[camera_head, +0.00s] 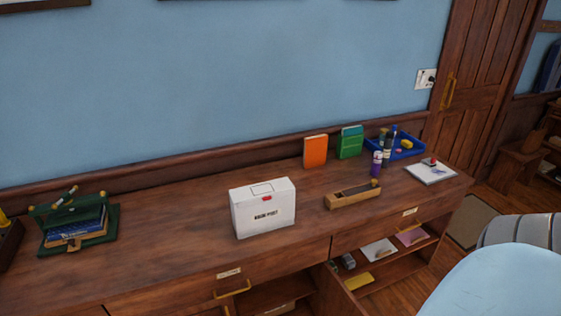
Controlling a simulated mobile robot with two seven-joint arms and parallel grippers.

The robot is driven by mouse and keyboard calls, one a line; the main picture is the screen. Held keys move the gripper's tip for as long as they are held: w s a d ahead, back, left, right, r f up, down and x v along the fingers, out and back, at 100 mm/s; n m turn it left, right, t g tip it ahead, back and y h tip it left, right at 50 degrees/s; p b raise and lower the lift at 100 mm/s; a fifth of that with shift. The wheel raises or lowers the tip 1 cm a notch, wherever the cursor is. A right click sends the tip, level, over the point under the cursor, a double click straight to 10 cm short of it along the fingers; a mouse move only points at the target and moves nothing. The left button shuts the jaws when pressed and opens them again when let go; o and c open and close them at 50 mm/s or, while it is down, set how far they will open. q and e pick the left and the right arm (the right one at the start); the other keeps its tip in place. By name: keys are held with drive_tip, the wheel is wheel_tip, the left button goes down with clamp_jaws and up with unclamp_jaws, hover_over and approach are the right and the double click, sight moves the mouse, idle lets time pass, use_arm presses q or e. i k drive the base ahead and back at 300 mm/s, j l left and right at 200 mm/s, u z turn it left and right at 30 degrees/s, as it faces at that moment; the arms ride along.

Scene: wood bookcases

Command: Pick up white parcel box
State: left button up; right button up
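The white parcel box (263,208) stands upright on the wooden cabinet top (170,230), near its front edge and close to the middle of the view. It has dark lettering on its front and a small red mark near its top. Nothing touches it from my side. Neither of my grippers shows in the head view, so I cannot see whether they are open or shut.
A wooden tray (352,196) lies right of the box, with purple bottles (376,163), an orange book (315,151), a green book (350,142) and a blue tray (408,147) behind. A green stand with books (76,226) is left. Clear surface lies between.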

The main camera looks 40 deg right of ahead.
sight(250, 220)
drive_tip(key=i+j+z, duration=0.1)
drive_tip(key=z, duration=0.35)
drive_tip(key=i+j+z, duration=0.2)
drive_tip(key=z, duration=0.3)
drive_tip(key=i+j+z, duration=0.25)
drive_tip(key=z, duration=0.2)
drive_tip(key=i+j+z, duration=0.45)
drive_tip(key=j+z, duration=0.3)
drive_tip(key=i+j+z, duration=0.1)
drive_tip(key=j+z, duration=0.25)
